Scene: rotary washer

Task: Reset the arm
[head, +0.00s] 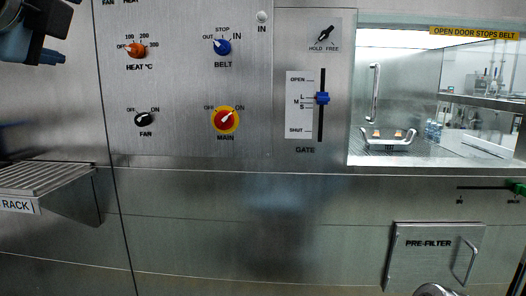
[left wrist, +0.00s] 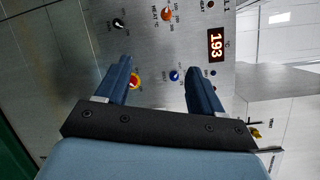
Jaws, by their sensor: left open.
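My left gripper (head: 45,57) shows only in part at the top left corner of the head view, clear of the panel. In the left wrist view the left gripper (left wrist: 157,65) is open, its two dark blue fingers wide apart with nothing between them. Beyond the fingers stands the steel control panel (head: 185,90), with the red and yellow MAIN knob (left wrist: 134,82) and the blue BELT knob (left wrist: 174,76) seen between them. A red display (left wrist: 216,45) reads 193. My right gripper is in neither view.
A slatted steel rack (head: 45,178) juts out at the left. The blue gate slider (head: 322,98) sits near L. A tray with handles (head: 390,142) stands in the opening at the right. A PRE-FILTER panel (head: 425,268) with a handle is below it.

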